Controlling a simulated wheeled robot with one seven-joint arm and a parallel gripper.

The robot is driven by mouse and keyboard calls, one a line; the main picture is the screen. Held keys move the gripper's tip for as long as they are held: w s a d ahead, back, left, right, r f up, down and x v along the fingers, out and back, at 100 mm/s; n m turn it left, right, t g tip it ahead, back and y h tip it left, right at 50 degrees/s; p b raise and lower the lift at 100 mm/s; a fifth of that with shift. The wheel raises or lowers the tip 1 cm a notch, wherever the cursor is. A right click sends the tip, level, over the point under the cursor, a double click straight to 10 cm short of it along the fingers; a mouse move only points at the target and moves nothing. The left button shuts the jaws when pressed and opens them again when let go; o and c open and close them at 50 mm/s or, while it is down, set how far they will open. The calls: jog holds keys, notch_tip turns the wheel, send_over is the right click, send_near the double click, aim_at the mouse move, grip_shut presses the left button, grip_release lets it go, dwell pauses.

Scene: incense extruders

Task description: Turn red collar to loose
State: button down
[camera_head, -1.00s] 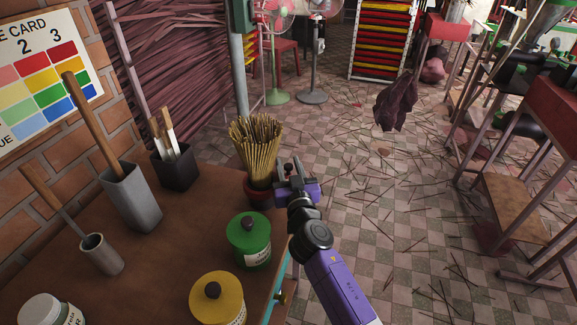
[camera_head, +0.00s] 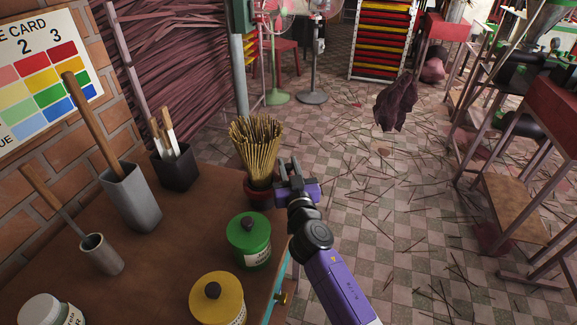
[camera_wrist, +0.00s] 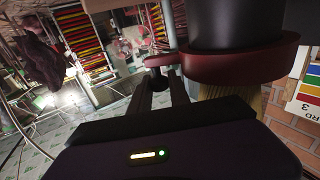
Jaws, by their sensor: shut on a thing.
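The red collar (camera_wrist: 240,66) shows large in the wrist view, which is tilted nearly upside down. It rings a dark cylinder (camera_wrist: 235,22), and a short red tab (camera_wrist: 163,61) with a small dark knob (camera_wrist: 155,73) sticks out from it. My gripper (camera_wrist: 160,88) is shut on the tab's knob, beside the collar; the exact contact is partly hidden. In the head view the collar is a dark red rim (camera_head: 255,186) under the bundle of incense sticks (camera_head: 256,145). My gripper (camera_head: 287,171) is at its right side there.
The brown table (camera_head: 185,250) holds a green tin (camera_head: 248,245), a yellow tin (camera_head: 217,300), a white jar (camera_head: 45,310), a grey holder (camera_head: 132,200) and a black holder (camera_head: 177,168). The stick-strewn floor (camera_head: 370,220) right of the table is open.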

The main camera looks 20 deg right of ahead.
aim_at(290, 167)
jog(key=shift+f+b, duration=0.15)
jog(key=shift+b, duration=0.15)
dwell(0.4)
jog(key=shift+s+a+f+m+h+b, duration=0.1)
jog(key=shift+s+f+m+h+b, duration=0.2)
jog(key=shift+b, duration=0.8)
jog(key=shift+s+r+m+h+b, duration=0.25)
jog(key=shift+r+m+h+b, duration=0.15)
jog(key=shift+h+b, duration=0.4)
jog(key=c, duration=1.2)
grip_release()
notch_tip(290, 167, up, 20)
jog(key=p, duration=0.3)
jog(key=shift+p, duration=0.4)
